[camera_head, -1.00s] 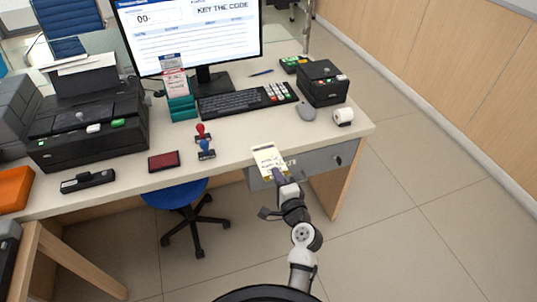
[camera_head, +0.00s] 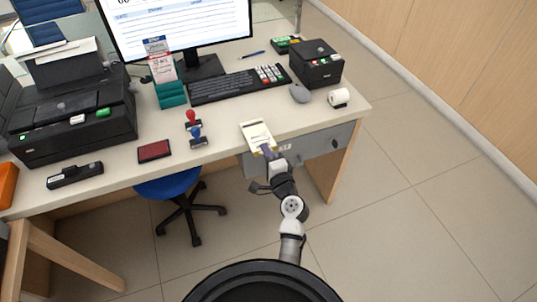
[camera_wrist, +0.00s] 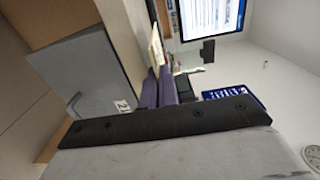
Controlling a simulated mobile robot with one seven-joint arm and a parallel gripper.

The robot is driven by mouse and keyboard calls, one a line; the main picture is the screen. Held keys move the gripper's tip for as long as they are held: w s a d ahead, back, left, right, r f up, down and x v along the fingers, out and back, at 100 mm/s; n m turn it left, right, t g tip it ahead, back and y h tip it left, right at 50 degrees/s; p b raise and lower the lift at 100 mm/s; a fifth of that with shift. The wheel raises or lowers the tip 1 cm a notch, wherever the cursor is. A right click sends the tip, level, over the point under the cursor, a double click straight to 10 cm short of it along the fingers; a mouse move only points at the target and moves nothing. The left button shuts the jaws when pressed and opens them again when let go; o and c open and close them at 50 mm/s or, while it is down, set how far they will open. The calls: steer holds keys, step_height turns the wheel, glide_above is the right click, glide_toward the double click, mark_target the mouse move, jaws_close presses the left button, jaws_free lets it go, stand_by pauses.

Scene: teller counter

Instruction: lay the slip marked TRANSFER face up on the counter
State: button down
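A small cream slip (camera_head: 257,135) shows over the counter's front edge, right of the stamps. Its printing is too small to read, so I cannot confirm the word TRANSFER. My gripper (camera_head: 267,150) is at the slip's near end, with its purple fingers shut on it. In the wrist view the slip (camera_wrist: 156,44) is seen nearly edge-on, standing out beyond the fingers (camera_wrist: 160,90). The counter (camera_head: 222,131) lies under and behind the slip. I cannot tell whether the slip touches it.
A red stamp (camera_head: 192,119), a blue stamp (camera_head: 197,135) and a red ink pad (camera_head: 154,151) stand to the left. A keyboard (camera_head: 235,84), mouse (camera_head: 299,93) and paper roll (camera_head: 339,96) lie behind. A teal holder (camera_head: 171,94) holds printed slips.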

steer(key=shift+w+a+f+b, duration=0.25)
steer(key=shift+w+f, duration=0.1)
steer(key=shift+w, duration=0.2)
steer(key=shift+w+a+f+b, duration=0.15)
steer(key=shift+w+f+b, duration=0.2)
steer(key=shift+w, duration=0.25)
steer(key=shift+w+a+f+b, duration=0.2)
steer(key=shift+w+f, duration=0.2)
steer(key=shift+w, duration=0.15)
steer(key=c, duration=2.1)
jaws_free()
steer(key=o, duration=0.5)
steer(key=b+v, duration=0.1)
steer(key=v, duration=0.6)
